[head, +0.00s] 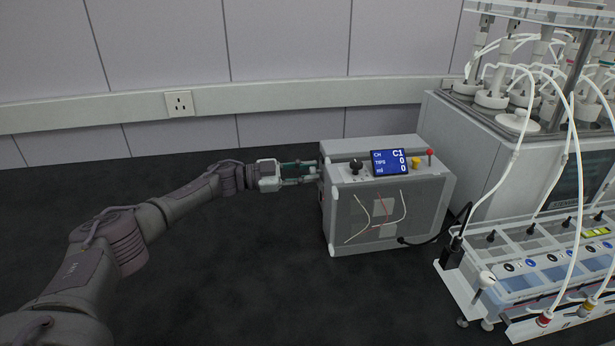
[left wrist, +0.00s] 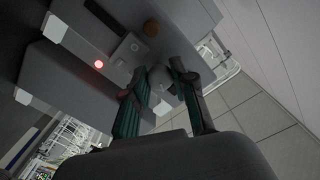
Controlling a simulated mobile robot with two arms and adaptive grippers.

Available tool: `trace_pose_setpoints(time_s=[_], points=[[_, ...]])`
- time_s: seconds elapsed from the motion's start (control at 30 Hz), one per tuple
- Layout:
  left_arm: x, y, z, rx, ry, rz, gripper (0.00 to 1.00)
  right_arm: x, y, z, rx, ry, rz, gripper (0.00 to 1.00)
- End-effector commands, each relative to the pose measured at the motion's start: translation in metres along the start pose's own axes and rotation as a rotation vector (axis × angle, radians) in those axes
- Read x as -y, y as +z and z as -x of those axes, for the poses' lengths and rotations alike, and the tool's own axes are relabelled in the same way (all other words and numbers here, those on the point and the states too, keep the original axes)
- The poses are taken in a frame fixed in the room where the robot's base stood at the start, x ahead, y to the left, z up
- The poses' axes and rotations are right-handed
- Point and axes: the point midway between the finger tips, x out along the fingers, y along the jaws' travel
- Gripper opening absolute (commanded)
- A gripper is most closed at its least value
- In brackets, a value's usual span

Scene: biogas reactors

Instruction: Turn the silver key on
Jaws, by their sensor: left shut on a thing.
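A grey control box (head: 390,215) stands on the dark surface in the middle of the head view. Its top carries a blue display (head: 389,162) reading "CH C1", "TIPS 0" and "ml 0". My left gripper (head: 314,172) reaches the box's left side, level and near its upper edge. In the left wrist view my left gripper (left wrist: 158,78) has its two dark green fingers against the grey box (left wrist: 72,72), closed on the silver key. The key is mostly hidden by the fingertips, so its turn position cannot be told. My right gripper is in neither view.
A black knob (head: 356,166), a yellow button (head: 416,163) and a red-topped lever (head: 430,157) sit on the box's top. Reactors with white tubes (head: 492,98) and a bottle rack (head: 545,262) stand to the right. The dark surface in front is clear.

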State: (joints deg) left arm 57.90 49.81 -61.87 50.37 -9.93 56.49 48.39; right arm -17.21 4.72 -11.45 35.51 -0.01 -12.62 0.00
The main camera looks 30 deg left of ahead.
Motion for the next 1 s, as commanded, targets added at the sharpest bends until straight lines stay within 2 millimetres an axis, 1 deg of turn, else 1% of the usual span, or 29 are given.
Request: trace_pose_setpoints(time_s=[0.2, 0.23, 0.37, 0.4, 0.67, 0.77, 0.87, 1.0], points=[[0.0, -0.001, 0.0, 0.0, 0.0, 0.001, 0.0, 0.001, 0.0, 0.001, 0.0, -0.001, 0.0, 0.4], [0.0, -0.001, 0.0, 0.0, 0.0, 0.002, 0.28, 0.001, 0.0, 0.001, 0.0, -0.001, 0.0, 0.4], [0.0, -0.001, 0.0, 0.0, 0.0, 0.003, 0.49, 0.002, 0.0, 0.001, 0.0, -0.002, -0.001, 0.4], [0.0, -0.001, 0.0, 0.0, 0.0, 0.003, 0.51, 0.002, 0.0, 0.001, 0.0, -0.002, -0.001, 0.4], [0.0, 0.0, 0.001, 0.001, 0.0, 0.004, 0.51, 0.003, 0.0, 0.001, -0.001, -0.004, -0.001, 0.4], [0.0, 0.001, 0.007, 0.002, -0.001, 0.004, 0.51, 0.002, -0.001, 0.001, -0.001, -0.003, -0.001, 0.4], [0.001, 0.001, 0.021, 0.004, -0.002, 0.005, 0.51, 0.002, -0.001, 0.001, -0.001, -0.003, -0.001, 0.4], [0.001, 0.001, 0.051, 0.005, -0.002, 0.004, 0.51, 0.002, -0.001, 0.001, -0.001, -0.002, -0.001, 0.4]])
